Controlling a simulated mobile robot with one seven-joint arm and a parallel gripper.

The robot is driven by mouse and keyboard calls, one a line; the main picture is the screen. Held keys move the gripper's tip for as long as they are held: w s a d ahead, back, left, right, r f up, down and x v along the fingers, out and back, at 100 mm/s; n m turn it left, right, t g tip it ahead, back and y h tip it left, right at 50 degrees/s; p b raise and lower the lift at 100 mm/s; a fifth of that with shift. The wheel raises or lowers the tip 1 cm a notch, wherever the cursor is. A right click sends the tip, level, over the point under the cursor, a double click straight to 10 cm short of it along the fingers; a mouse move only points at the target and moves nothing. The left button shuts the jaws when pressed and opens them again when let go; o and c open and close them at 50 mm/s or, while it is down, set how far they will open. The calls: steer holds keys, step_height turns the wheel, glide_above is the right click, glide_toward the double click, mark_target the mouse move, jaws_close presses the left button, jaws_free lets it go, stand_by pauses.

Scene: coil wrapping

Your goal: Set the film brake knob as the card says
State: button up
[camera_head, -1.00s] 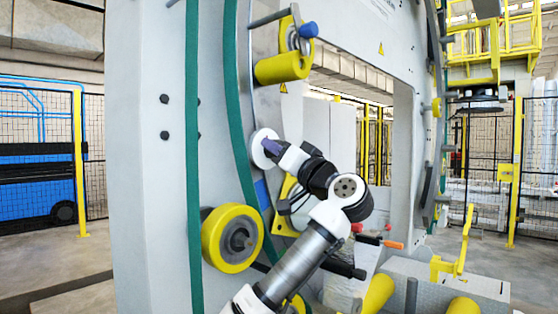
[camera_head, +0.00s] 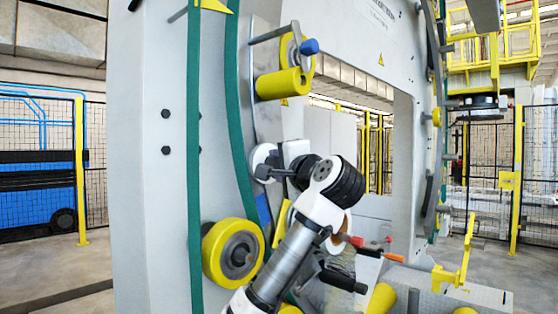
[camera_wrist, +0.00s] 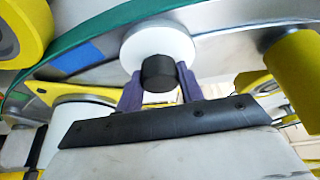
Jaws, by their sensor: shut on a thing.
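The film brake knob (camera_wrist: 159,72) is a short black cylinder in front of a white disc (camera_wrist: 155,40) in the wrist view. My gripper (camera_wrist: 160,88) has its two purple fingers on either side of the knob, shut on it. In the head view, the white disc (camera_head: 263,152) sits by the green-edged ring of the machine, and my gripper (camera_head: 264,172) reaches it from the right. My wrist hides most of the knob there. No readable card shows in either view, so its setting and any mark on the knob cannot be told.
A yellow wheel (camera_head: 232,252) is below left of the disc, and a yellow roller (camera_head: 284,83) is above it. Red and orange handles (camera_head: 366,247) stick out at lower right, close to my arm. The machine's frame opening lies to the right.

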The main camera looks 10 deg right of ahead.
steer(key=shift+r+m+g+p, duration=0.1)
steer(key=shift+m+g+p, duration=0.8)
steer(key=shift+m, duration=1)
steer(key=o, duration=1)
steer(key=shift+s, duration=0.1)
steer(key=b+v, duration=1.3)
steer(key=shift+s, duration=0.3)
